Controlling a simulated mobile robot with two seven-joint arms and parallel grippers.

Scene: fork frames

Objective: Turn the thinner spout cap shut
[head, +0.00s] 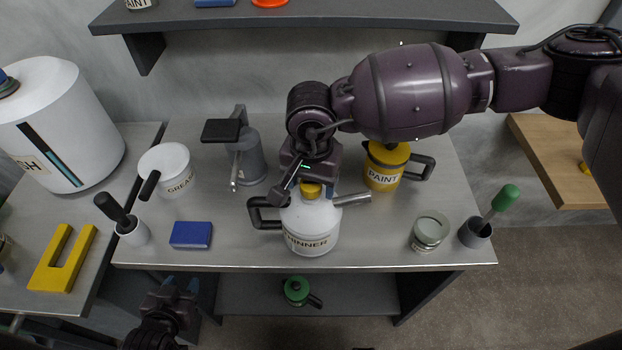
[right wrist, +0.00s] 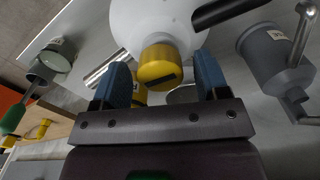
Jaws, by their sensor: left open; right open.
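The thinner can (head: 311,222) is a white jug on the metal bench, with a dark handle on its left and a grey metal spout (head: 352,198) to the right. Its yellow cap (head: 311,190) sits on top. In the right wrist view the yellow cap (right wrist: 160,66) lies between the blue finger pads, with gaps on both sides. My right gripper (right wrist: 165,82) is open above the can and partly hides the cap in the head view. My left gripper (head: 180,288) is open and empty in front of the bench, low at the left.
A yellow paint can (head: 383,170) stands right of the thinner can. A grease tub (head: 168,172), grey grinder (head: 248,160), blue block (head: 191,235), glass jar (head: 429,232) and green-handled brush in a cup (head: 475,234) also stand on the bench. A shelf (head: 300,20) hangs above.

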